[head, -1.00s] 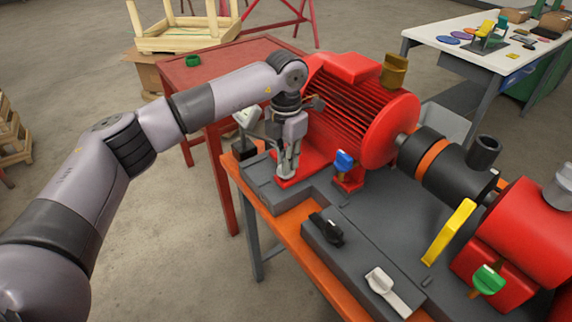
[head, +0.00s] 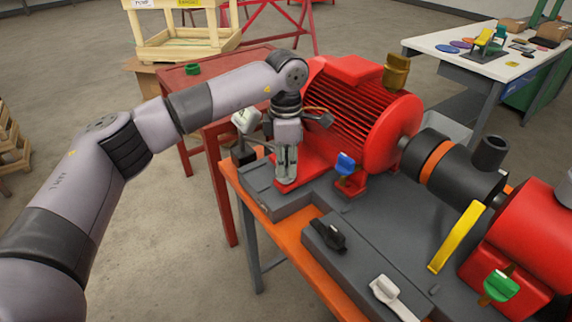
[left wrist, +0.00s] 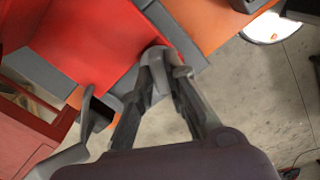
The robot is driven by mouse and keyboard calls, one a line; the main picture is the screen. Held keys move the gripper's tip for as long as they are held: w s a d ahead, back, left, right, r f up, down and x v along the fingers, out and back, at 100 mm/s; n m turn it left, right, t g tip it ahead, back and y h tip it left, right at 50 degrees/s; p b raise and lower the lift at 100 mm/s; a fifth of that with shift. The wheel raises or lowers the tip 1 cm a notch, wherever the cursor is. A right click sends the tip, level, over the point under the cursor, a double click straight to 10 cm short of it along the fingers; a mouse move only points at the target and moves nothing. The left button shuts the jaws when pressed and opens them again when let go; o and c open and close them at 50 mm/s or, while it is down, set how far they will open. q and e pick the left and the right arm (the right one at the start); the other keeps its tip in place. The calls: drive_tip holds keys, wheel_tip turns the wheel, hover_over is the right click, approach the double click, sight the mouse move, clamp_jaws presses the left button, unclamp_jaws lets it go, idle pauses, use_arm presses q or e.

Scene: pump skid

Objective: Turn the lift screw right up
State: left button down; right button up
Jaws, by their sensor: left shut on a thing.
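My left gripper (head: 286,176) points down at the near left foot of the red motor (head: 350,105). It is shut on a small light grey piece, which I take for the lift screw (left wrist: 158,72). In the left wrist view the fingers (left wrist: 160,78) close around this piece above the red foot plate (left wrist: 85,45). In the head view the fingers hide most of the screw, so I cannot tell its height or turn. My right gripper is in neither view.
A pale lever (head: 246,120) on a black block stands close left of the gripper. A blue knob (head: 345,163) is to its right. A black knob (head: 328,235), a white lever (head: 385,290) and a yellow guard (head: 457,237) are nearer the front and right.

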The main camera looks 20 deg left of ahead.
sight(286, 167)
use_arm(q)
drive_tip(key=shift+r, duration=0.15)
idle(0.3)
drive_tip(key=c, duration=1.6)
unclamp_jaws()
wheel_tip(286, 167, up, 12)
